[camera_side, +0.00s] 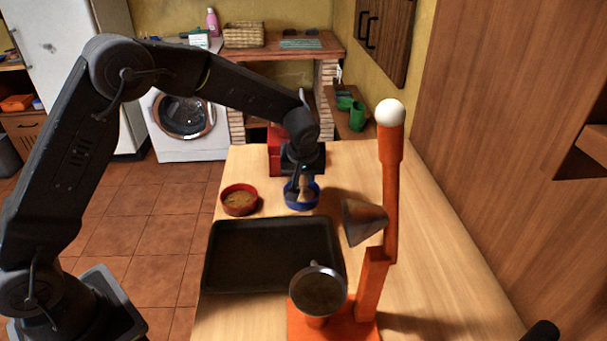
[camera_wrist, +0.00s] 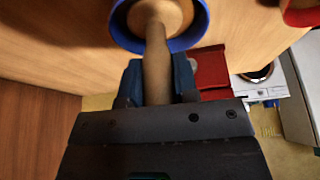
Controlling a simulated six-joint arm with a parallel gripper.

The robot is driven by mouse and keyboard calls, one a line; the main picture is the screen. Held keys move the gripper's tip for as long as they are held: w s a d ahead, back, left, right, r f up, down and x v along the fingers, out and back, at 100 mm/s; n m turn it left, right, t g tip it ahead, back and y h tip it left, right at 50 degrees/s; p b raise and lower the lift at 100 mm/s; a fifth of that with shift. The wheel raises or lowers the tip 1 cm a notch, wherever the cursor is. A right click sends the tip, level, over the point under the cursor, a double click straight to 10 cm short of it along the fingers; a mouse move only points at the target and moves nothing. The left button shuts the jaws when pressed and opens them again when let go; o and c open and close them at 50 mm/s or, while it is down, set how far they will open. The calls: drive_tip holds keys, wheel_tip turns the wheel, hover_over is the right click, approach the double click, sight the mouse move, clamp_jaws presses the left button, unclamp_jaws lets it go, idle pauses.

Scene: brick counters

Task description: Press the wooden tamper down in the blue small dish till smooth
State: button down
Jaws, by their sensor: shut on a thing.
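The blue small dish (camera_side: 301,203) stands on the wooden counter below my gripper (camera_side: 303,180). It also shows at the top of the wrist view (camera_wrist: 183,43). My gripper, in the wrist view (camera_wrist: 157,82), is shut on the handle of the wooden tamper (camera_wrist: 156,62). The tamper points down, with its wide end inside the dish's rim. In the side view only a small part of the tamper (camera_side: 304,188) shows. The dish's contents are hidden under the tamper, and I cannot tell whether it touches the bottom.
A red dish (camera_side: 239,200) with brown contents stands just left of the blue one. A dark tray (camera_side: 272,288) lies in front. An orange stand (camera_side: 391,190) with a metal cone rises at the right. A red box (camera_side: 275,150) is behind my gripper.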

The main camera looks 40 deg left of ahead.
drive_tip(key=shift+r, duration=0.8)
drive_tip(key=shift+f, duration=0.15)
drive_tip(key=shift+f, duration=0.95)
drive_tip(key=shift+r, duration=1.1)
drive_tip(key=shift+r, duration=1.85)
